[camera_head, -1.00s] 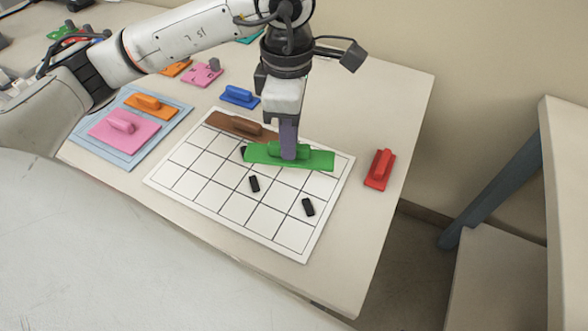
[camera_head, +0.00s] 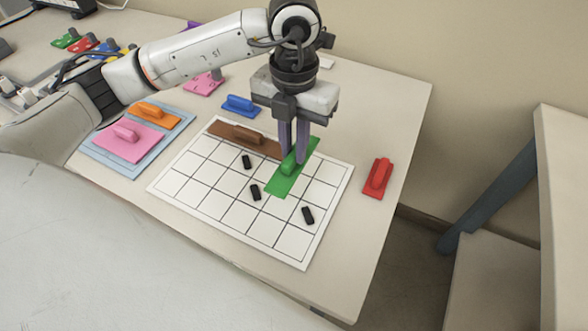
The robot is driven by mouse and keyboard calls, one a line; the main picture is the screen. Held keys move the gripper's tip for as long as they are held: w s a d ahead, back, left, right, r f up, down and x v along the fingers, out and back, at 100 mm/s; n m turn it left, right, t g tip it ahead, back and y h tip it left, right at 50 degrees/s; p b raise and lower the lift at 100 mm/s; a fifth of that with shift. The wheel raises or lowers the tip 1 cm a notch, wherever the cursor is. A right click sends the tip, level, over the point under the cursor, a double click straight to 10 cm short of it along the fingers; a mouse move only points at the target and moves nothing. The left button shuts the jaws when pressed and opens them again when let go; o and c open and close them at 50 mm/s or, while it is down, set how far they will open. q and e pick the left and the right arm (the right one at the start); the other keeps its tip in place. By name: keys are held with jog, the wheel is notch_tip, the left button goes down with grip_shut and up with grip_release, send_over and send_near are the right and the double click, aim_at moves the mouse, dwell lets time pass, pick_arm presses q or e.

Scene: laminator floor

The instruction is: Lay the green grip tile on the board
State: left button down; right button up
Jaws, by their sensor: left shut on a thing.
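The green grip tile (camera_head: 281,184) is a long flat green strip with a raised grip. My left gripper (camera_head: 295,158) points down and is shut on that grip. The tile is over the upper right part of the white gridded board (camera_head: 232,215), its long side running from lower left to upper right. I cannot tell whether it touches the board. A brown grip tile (camera_head: 226,131) lies along the board's far edge, just left of the green one. Several black pieces (camera_head: 255,192) sit on the board. My right gripper is not in view.
A red grip tile (camera_head: 378,178) lies right of the board near the table edge. A blue tile (camera_head: 240,105) lies behind it. A pale blue mat (camera_head: 104,160) at left holds pink (camera_head: 138,144) and orange (camera_head: 152,114) tiles. The board's front cells are mostly clear.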

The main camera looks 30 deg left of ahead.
aim_at(294, 168)
pick_arm(q)
jog(key=shift+f, duration=3.25)
jog(key=c, duration=1.7)
grip_release()
jog(key=shift+c, duration=0.2)
notch_tip(294, 168, up, 12)
jog(key=shift+r+b, duration=0.2)
jog(key=shift+b, duration=0.1)
